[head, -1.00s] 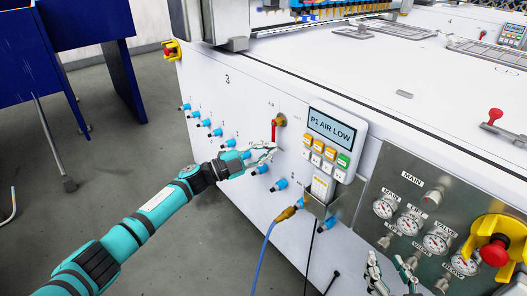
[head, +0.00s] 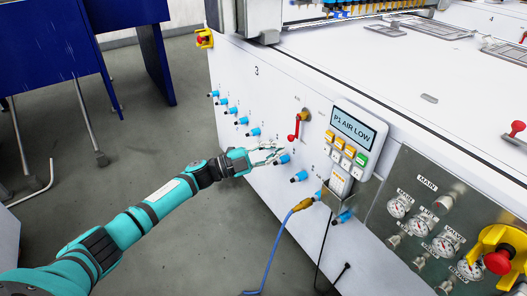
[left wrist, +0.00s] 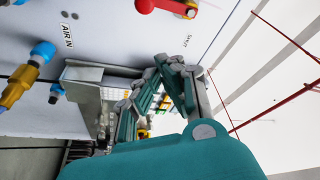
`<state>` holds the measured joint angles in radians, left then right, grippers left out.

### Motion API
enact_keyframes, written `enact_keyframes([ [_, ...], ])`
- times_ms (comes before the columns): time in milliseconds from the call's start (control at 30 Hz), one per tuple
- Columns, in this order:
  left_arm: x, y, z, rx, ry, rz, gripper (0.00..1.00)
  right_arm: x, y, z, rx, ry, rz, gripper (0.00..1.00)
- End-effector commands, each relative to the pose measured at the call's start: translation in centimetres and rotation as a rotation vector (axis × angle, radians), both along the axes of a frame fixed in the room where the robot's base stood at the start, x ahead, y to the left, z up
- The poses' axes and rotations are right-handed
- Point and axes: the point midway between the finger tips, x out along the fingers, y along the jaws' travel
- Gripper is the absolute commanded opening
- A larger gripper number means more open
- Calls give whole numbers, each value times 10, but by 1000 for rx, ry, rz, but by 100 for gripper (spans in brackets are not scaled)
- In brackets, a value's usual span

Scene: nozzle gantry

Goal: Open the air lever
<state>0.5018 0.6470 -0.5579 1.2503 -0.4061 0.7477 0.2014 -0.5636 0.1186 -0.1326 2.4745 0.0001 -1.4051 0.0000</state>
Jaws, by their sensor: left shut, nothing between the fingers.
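The red air lever (head: 296,129) is on the white front panel of the machine, left of the display unit. Its handle hangs downward from a brass-coloured pivot, leaning slightly left. My left gripper (head: 280,150) is just below and left of the handle's end, close to the panel, shut and empty. In the left wrist view, the red lever (left wrist: 165,7) shows at the top edge beside a "SHUT" label, with a visible gap from the gripper's fingers (left wrist: 163,64). I cannot see my right gripper.
The display (head: 353,126) reads "P1 AIR LOW". A blue hose (head: 275,245) hangs from a brass connector. A gauge panel (head: 425,215) with a red emergency button (head: 497,262) is at right.

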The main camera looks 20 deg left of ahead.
Motion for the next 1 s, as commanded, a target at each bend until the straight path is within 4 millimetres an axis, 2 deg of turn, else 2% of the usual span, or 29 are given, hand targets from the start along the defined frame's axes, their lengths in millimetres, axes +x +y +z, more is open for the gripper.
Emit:
enact_keyframes([
  [200, -18, 22, -6, 0, 0, 0, 0, -14, -4, -4, -15, 67, -6, 40],
  [400, -22, 27, -6, 0, -2, -1, 0, -18, -5, -5, -17, 84, -7, 40],
  [833, -22, 26, -7, -4, 1, 3, 0, -17, -5, -5, -17, 81, -7, 40],
  [1000, -24, 5, -21, -68, 71, 106, 0, -17, -5, -5, -17, 81, -6, 40],
])
